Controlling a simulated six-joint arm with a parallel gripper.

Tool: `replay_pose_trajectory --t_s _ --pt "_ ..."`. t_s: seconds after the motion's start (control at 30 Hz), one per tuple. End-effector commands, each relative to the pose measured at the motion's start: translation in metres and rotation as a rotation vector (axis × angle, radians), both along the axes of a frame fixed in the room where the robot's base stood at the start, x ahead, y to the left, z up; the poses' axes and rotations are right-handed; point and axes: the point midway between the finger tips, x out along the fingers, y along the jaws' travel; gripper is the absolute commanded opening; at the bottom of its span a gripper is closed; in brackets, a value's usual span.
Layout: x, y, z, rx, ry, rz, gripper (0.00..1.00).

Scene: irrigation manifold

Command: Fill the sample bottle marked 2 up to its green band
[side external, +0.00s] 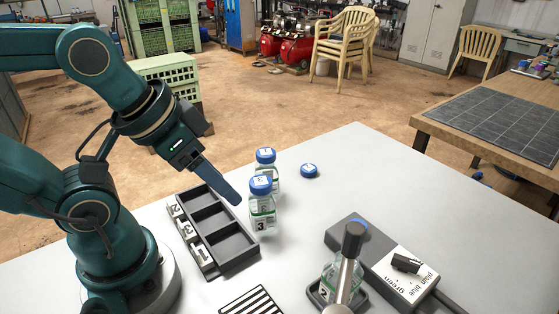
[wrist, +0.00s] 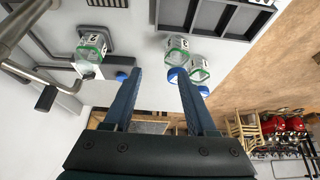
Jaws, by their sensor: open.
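The bottle marked 2 (side external: 327,284) stands upright on a dark pad (side external: 361,300) under the metal pipe of the manifold, which partly covers it. It also shows in the wrist view (wrist: 90,52) with its green band; no blue cap is visible on it, and I cannot read its liquid level. My gripper (side external: 238,200) is open and empty, left of the capped bottle marked 3 (side external: 262,222). In the wrist view its fingers (wrist: 158,72) are spread apart. The manifold's label plate (side external: 395,285) reads "plain", "blue" and "green" and carries a dark lever (side external: 406,263).
Another blue-capped bottle (side external: 267,178) stands behind bottle 3. A loose blue cap (side external: 309,170) lies to its right. A dark rack (side external: 239,251) with empty compartments and number labels stands left of the bottles. A striped patch (side external: 252,302) lies at front. The mid-table is clear.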

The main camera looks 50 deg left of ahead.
Motion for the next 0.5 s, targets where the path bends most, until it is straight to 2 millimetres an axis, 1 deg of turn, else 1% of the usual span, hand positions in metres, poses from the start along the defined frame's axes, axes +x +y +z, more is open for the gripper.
replay_pose_trajectory --t_s 0.03,0.07,0.1,0.2,0.5 --pt "0.0 0.0 0.0 0.0 0.0 0.0 0.57" --pt "0.0 0.0 0.0 0.0 0.0 0.0 0.5" --pt "0.0 0.0 0.0 0.0 0.0 0.0 0.34" --pt "0.0 0.0 0.0 0.0 0.0 0.0 0.0" --pt "0.0 0.0 0.0 0.0 0.0 0.0 0.0"
